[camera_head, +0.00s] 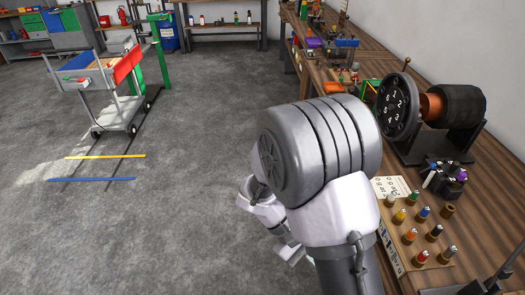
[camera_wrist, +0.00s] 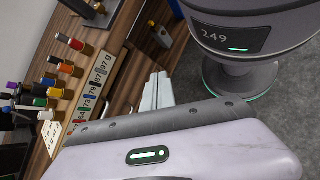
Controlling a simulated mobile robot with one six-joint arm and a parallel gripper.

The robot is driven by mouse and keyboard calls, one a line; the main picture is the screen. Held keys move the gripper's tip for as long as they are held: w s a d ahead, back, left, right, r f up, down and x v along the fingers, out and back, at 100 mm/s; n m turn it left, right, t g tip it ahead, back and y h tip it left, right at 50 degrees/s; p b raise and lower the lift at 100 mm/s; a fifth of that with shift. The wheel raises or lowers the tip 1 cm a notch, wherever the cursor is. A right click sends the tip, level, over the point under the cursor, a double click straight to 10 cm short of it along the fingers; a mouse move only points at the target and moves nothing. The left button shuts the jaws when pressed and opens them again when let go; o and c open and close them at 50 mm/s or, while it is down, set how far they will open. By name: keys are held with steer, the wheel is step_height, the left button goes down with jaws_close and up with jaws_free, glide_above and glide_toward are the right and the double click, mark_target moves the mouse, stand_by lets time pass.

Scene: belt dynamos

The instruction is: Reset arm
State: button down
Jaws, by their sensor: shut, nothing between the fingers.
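My gripper (camera_wrist: 158,80) shows in the wrist view as two pale fingers lying together, shut with nothing between them. In the head view my arm is folded in the middle foreground, left of the workbench (camera_head: 470,205). The gripper end is low beside it, over the grey floor (camera_head: 190,225), and largely hidden behind my arm. In the wrist view the bench front with its drawers lies beyond the fingers.
On the bench stand a pegboard with coloured pegs (camera_head: 400,240), a numbered dial (camera_head: 394,105) on a dark drum machine (camera_head: 462,105), and a black holder (camera_head: 440,185). A wheeled cart (camera_head: 118,110) stands at the far left. The floor between is clear, with yellow (camera_head: 105,156) and blue (camera_head: 92,179) strips.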

steer(key=s+a+r+m+t+y, duration=0.2)
steer(key=r+m+t+y, duration=0.3)
steer(key=r, duration=0.5)
steer(key=s+a+r+m+t+y, duration=0.3)
steer(key=s+r+m+t+y, duration=0.1)
steer(key=r, duration=0.6)
steer(key=shift+a+r+m+t+y, duration=0.3)
steer(key=shift+m+t+y, duration=0.4)
steer(key=shift+m+t, duration=0.3)
